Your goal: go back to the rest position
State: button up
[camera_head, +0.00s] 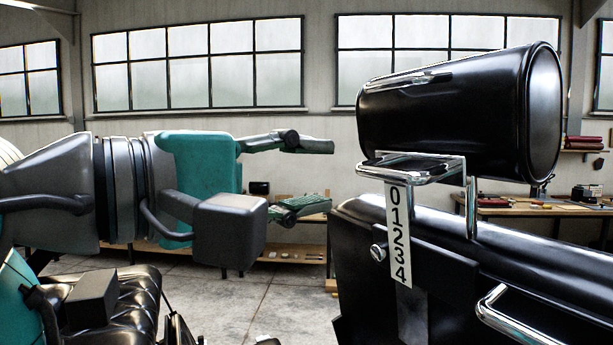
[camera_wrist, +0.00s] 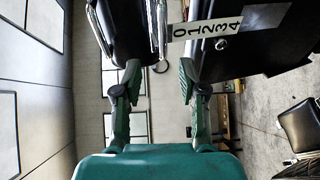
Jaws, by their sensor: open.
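My gripper (camera_head: 318,175) reaches in from the left of the head view, with its two fingers apart and nothing between them. The black cylindrical headrest (camera_head: 450,115) of the barber chair is to the right of the fingertips, with a visible gap in the picture. Below it a white scale strip marked 0 to 4 (camera_head: 399,236) runs down the black chair back (camera_head: 450,265). In the wrist view my gripper (camera_wrist: 160,75) is also open, with the scale strip (camera_wrist: 205,29) beyond the fingertips. A chrome knob (camera_head: 378,252) sits beside the strip.
A chrome bracket (camera_head: 412,170) lies under the headrest, and a chrome armrest rail (camera_head: 515,318) is at lower right. A workbench (camera_head: 545,208) stands behind the chair. Another low bench (camera_head: 300,253) is by the back wall. Grey floor (camera_head: 265,300) shows between my arm and the chair.

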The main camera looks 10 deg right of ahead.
jog(key=w+f+n+t+y, duration=0.1)
jog(key=w+f+n+t, duration=0.2)
jog(key=w+f+t, duration=0.55)
jog(key=w+f+n+t+y, duration=0.15)
jog(key=w+f+n, duration=0.3)
jog(key=f, duration=0.85)
jog(key=s+d+f+n+y, duration=0.15)
jog(key=f+y, duration=0.35)
jog(key=f, duration=0.8)
jog(key=s+d+f+n+y, duration=0.15)
jog(key=f+y, duration=0.35)
jog(key=f, duration=0.8)
jog(key=s+d+f+m+g+y, duration=0.1)
jog(key=s+d+f+m+y, duration=0.15)
jog(key=s+f, duration=0.55)
jog(key=s+d+f+m+g+y, duration=0.1)
jog(key=s+d+f+m, duration=0.15)
jog(key=s+f, duration=0.65)
jog(key=s+d+r+m, duration=0.2)
jog(key=s+m, duration=0.3)
jog(key=s, duration=0.6)
jog(key=s+d+r+m+g, duration=0.1)
jog(key=s+m, duration=0.4)
jog(key=s, duration=0.6)
jog(key=shift+s+d+r+m, duration=0.35)
jog(key=shift+d+r, duration=0.05)
jog(key=shift+r, duration=0.35)
